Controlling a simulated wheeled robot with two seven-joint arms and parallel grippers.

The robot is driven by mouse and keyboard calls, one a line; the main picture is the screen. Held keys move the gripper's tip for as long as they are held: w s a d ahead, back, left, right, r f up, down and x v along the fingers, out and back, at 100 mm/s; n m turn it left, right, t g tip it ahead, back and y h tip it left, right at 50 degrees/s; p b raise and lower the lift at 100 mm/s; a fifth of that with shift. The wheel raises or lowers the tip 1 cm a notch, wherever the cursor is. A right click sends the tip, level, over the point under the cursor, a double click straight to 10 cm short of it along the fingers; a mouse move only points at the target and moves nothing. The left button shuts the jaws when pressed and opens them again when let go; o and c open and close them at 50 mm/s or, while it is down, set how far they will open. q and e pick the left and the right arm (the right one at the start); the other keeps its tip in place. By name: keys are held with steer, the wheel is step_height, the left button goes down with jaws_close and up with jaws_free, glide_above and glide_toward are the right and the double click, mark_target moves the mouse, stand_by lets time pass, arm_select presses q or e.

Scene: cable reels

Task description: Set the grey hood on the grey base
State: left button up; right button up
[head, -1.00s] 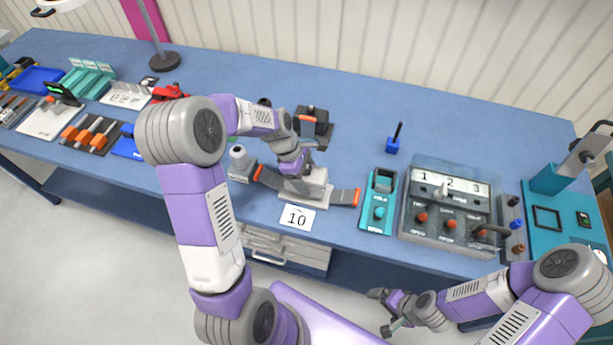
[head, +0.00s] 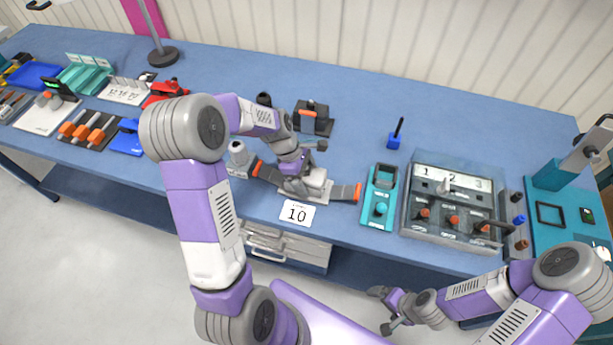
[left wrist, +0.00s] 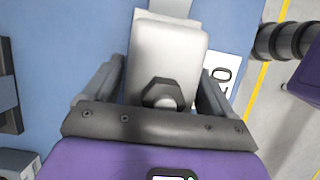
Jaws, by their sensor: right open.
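The grey hood (head: 314,181) is a pale grey rounded box, seen in the head view at the middle front of the bench. It fills the space between the fingers in the left wrist view (left wrist: 168,55). My left gripper (head: 300,174) comes from above with a finger against each side of the hood, shut on it. The grey base (head: 322,202) is a flat plate under the hood, with dark, orange-tipped straps out to both sides. Whether the hood touches the base is hidden. My right gripper (head: 382,311) is open and empty in front of the bench.
A card marked 10 (head: 297,213) lies in front of the base. A teal device (head: 380,197) and a control box numbered 1 to 3 (head: 450,210) stand to the right. A dark block with an orange handle (head: 313,118) stands behind.

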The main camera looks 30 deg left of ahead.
arm_select(q)
steer(key=shift+o, duration=1)
steer(key=shift+r, duration=0.1)
steer(key=p+v, duration=0.1)
steer(key=v, duration=0.6)
steer(key=shift+a+r, duration=0.15)
steer(key=shift+r, duration=0.1)
